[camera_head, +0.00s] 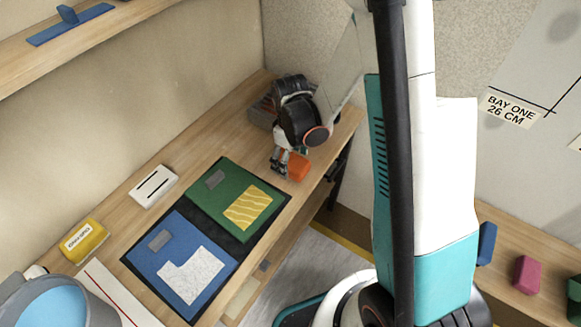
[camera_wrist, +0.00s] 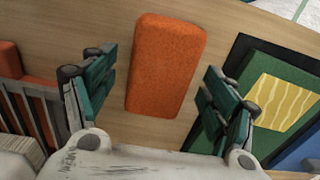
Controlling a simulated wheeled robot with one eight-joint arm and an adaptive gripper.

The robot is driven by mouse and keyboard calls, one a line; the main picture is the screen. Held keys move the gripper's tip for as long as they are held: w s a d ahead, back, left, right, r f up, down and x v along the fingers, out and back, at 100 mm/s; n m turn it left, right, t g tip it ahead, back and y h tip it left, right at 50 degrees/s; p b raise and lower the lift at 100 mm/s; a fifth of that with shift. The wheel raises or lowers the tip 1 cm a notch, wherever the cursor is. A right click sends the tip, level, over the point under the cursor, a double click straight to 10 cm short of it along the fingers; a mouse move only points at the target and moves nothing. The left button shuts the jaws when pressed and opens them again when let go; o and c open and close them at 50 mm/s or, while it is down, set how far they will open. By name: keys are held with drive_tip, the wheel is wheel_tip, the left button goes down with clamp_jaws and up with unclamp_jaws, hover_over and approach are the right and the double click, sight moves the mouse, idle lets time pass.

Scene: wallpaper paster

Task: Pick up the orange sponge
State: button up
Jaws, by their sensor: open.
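The orange sponge (camera_wrist: 166,65) is a rounded block lying on the wooden table. In the wrist view it sits between the two open fingers of my gripper (camera_wrist: 158,98), with a gap on each side and nothing held. In the head view the sponge (camera_head: 298,166) shows at the right edge of the table, just right of my gripper (camera_head: 281,162). Part of the sponge is hidden there by the gripper and arm.
A green board (camera_head: 215,205) and a blue board (camera_head: 180,270) lie on a dark mat left of the sponge. A slatted rack (camera_head: 262,112) stands behind my gripper. A white block (camera_head: 154,186), a yellow box (camera_head: 84,241) and a bucket (camera_head: 20,305) are further left.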

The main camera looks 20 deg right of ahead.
sight(291, 160)
drive_tip(key=shift+f, duration=0.95)
drive_tip(key=c, duration=1.1)
drive_tip(key=shift+o, duration=0.2)
drive_tip(key=shift+r, duration=0.1)
wheel_tip(291, 160, up, 20)
drive_tip(key=p, duration=0.7)
drive_tip(key=o, duration=0.3)
drive_tip(key=c, duration=0.4)
